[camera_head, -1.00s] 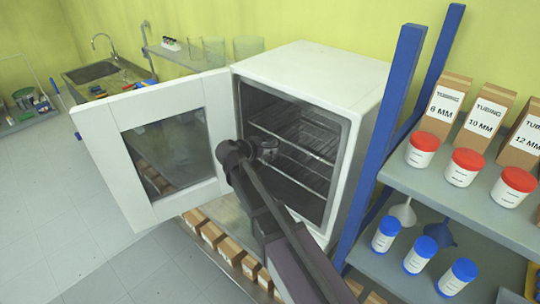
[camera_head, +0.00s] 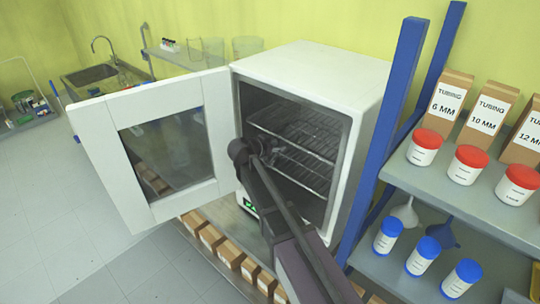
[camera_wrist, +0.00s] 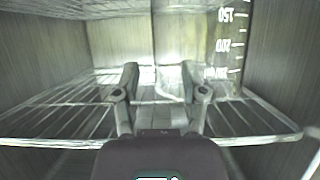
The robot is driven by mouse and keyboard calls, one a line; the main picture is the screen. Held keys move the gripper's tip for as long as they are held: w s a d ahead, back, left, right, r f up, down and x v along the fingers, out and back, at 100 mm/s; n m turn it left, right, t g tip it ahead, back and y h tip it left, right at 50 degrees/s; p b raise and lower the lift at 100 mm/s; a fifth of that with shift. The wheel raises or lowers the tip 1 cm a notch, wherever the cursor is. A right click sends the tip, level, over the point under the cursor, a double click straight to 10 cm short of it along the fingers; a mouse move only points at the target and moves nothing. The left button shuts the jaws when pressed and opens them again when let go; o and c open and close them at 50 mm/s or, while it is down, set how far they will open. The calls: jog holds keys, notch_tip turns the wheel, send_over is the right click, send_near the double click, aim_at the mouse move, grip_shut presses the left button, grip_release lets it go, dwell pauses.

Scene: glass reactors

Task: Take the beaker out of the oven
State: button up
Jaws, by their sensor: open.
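The white oven (camera_head: 361,94) stands with its door (camera_head: 86,136) swung wide open to the left. My gripper (camera_head: 268,148) is at the oven opening in the head view, mostly hidden by my wrist. In the wrist view my gripper (camera_wrist: 160,80) is open, its two fingers apart with nothing visible between them, above a wire rack. The beaker (camera_wrist: 229,50), clear with printed volume marks, shows at the upper right of the wrist view, to the right of the fingers and apart from them. I cannot make it out in the head view.
Wire racks (camera_head: 316,152) cross the oven chamber. A blue-framed shelf (camera_head: 507,222) with tubing boxes, red-capped jars (camera_head: 470,167) and blue-capped jars (camera_head: 422,256) stands close on the right. Small cardboard boxes (camera_head: 211,238) sit below the oven. Floor at left is clear.

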grip_shut()
jog(key=shift+r, duration=0.15)
dwell(0.5)
jog(key=s+a+r+p, duration=0.1)
jog(key=s+r+p, duration=0.1)
jog(key=s, duration=0.6)
jog(key=s+a+r+p, duration=0.1)
jog(key=s+r+p, duration=0.1)
jog(key=s, duration=0.6)
jog(key=shift+r+p, duration=0.35)
jog(key=shift+p, duration=0.15)
jog(key=shift+w+a, duration=0.1)
